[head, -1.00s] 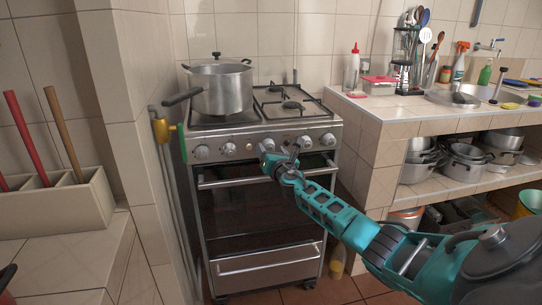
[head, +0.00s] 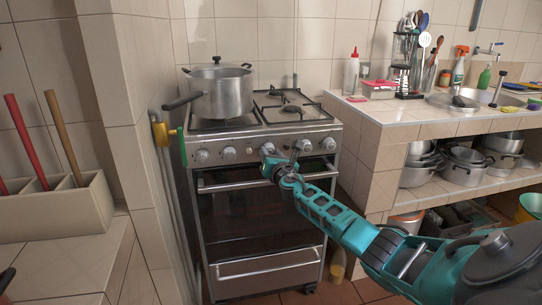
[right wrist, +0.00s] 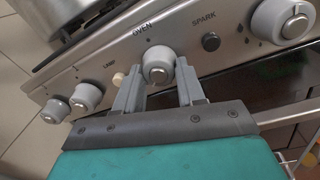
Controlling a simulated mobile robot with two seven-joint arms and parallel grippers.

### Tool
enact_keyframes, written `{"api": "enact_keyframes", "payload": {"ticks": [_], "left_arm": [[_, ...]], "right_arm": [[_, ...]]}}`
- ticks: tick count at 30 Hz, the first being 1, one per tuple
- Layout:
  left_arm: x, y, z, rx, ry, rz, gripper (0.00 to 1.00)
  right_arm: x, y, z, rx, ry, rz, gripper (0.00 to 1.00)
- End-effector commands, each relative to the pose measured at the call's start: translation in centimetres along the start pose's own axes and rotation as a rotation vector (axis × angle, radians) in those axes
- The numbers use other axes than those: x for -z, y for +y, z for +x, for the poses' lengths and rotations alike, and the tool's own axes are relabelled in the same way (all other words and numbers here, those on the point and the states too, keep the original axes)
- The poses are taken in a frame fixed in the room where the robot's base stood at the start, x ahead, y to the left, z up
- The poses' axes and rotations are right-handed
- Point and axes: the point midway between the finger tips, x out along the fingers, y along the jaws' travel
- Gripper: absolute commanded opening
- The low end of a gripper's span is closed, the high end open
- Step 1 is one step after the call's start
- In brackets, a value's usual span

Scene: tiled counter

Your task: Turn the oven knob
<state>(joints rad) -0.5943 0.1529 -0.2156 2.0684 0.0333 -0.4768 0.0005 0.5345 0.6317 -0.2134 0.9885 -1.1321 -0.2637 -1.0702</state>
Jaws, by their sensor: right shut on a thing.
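The oven knob (right wrist: 159,66) is a round grey knob under the "OVEN" label on the stove's steel front panel. In the right wrist view my right gripper (right wrist: 159,80) has one grey finger on each side of it and is shut on it. In the head view the right gripper (head: 272,165) is at the middle of the panel, in front of the knob, mostly hiding it. The stove (head: 262,216) stands against the tiled wall.
A lidded pot (head: 222,95) stands on the left burner, its handle pointing left. Other knobs and the small dark "SPARK" button (right wrist: 211,42) flank the held knob. The oven door handle (head: 225,185) runs just below. A tiled counter (head: 385,111) stands at the right.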

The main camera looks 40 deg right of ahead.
Motion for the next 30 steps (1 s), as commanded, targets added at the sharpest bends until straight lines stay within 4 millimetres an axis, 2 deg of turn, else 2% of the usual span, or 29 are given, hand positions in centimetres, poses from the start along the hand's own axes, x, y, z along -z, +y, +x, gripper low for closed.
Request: {"api": "enact_keyframes", "payload": {"ticks": [8, 14, 30], "left_arm": [[-0.4, -0.1, 0.2, 0.0, -0.001, 0.001, 0.0], [-1.1, -0.1, 0.7, 0.001, -0.001, 0.001, 0.0], [-3.5, -0.2, 2.4, 0.001, 0.0, 0.0, 0.0]], "right_arm": [[0.1, 0.0, 0.0, -0.001, -0.002, 0.044, 0.08], [0.3, -0.1, 0.0, -0.003, -0.009, 0.155, 0.08], [0.4, 0.1, 0.0, -0.012, -0.038, 0.653, 0.08]]}}
